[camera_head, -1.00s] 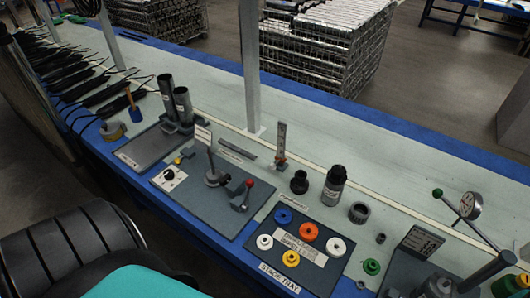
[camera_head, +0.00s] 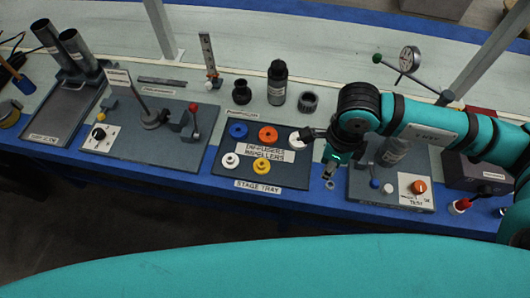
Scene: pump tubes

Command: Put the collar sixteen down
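My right arm comes in from the right, and its gripper (camera_head: 329,177) points down over the blue front edge of the bench, just right of the stage tray. A small grey ring (camera_head: 330,185), which looks like the collar, is at its fingertips, and the fingers look closed on it. No number can be read on it at this size. The ring appears apart from the tray. My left gripper is not in view.
The stage tray (camera_head: 220,181) holds blue, orange, white and yellow discs. Right of it stands a grey test board (camera_head: 360,193) with knobs. A dark bottle (camera_head: 277,83), a black fitting (camera_head: 242,92) and a dark ring (camera_head: 308,102) stand behind. My arm covers part of the bench.

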